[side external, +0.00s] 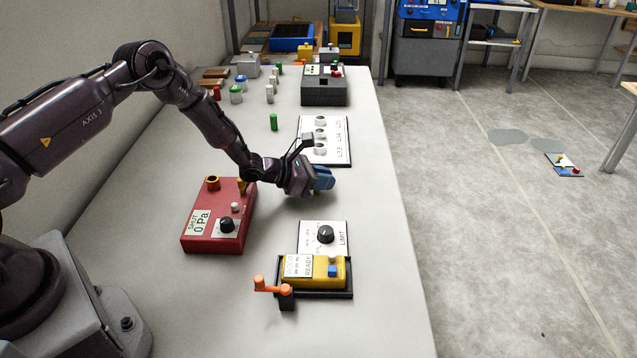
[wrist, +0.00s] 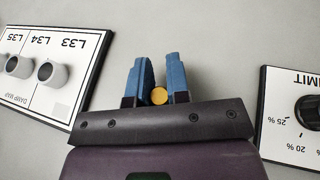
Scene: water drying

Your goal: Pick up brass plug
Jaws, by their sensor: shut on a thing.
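The brass plug (wrist: 159,96) shows in the wrist view as a small round brass face between the two blue fingers of my gripper (wrist: 157,82). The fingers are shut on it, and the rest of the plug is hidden. In the side external view my gripper (side external: 323,178) is over the white table, between the panel with several round sockets and the LIMIT panel. I cannot make out the plug there, nor the exact gap to the table.
A red box (side external: 215,235) marked 0 Pa, with brass fittings on top, stands left of my gripper. The socket panel (side external: 342,155) lies behind it. The LIMIT panel (side external: 310,240) and a yellow device (side external: 325,270) with an orange crank (side external: 272,287) are in front.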

